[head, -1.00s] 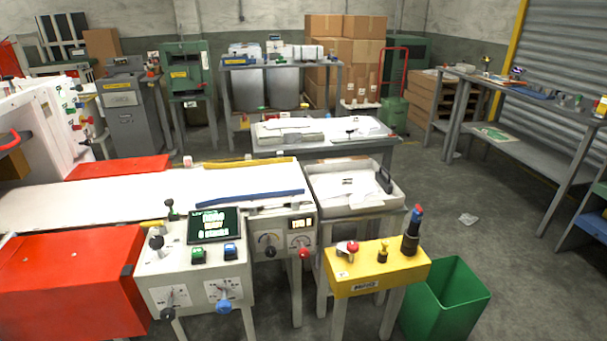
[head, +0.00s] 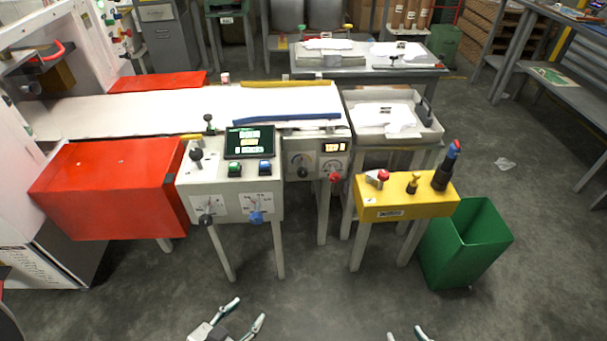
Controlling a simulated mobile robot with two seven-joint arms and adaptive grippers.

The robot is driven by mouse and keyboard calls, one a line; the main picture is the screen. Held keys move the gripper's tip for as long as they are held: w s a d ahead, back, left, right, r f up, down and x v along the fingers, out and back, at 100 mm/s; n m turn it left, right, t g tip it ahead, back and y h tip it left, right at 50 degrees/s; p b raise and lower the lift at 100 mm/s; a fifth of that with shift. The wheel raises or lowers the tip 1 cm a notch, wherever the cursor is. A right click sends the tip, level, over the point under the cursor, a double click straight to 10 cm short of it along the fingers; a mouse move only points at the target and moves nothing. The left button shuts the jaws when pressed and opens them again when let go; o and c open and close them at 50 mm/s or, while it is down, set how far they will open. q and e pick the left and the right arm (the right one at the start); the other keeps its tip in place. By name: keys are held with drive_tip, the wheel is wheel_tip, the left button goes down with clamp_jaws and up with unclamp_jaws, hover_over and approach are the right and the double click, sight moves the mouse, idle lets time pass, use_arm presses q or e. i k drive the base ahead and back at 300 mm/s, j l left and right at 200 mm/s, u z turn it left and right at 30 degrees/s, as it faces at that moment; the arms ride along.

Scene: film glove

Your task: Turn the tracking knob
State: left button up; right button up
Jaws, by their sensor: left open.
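The grey control box (head: 232,182) stands at the end of the white belt, with a dark screen on top. Its front has a black knob (head: 205,219) and a blue knob (head: 256,217) below dials. The adjoining panel has another black knob (head: 303,172) and a red knob (head: 335,177). The labels are too small to read, so I cannot tell which is the tracking knob. My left gripper (head: 249,310) is open and empty at the bottom, well short of the box. My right gripper (head: 406,334) shows only its parted fingertips at the bottom edge.
A yellow box (head: 390,207) with buttons and a lever stands to the right, beside a green bin (head: 483,250). A red cover (head: 110,195) is left of the control box. A white tray (head: 420,137) sits behind the yellow box. Floor before the machine is clear.

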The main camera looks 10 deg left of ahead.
sight(302, 172)
drive_tip(key=i+l, duration=0.15)
drive_tip(key=l, duration=0.2)
drive_tip(key=i+l, duration=0.15)
drive_tip(key=l, duration=0.25)
drive_tip(key=i+l, duration=0.1)
drive_tip(key=l, duration=0.25)
drive_tip(key=i+l, duration=0.15)
drive_tip(key=l, duration=0.2)
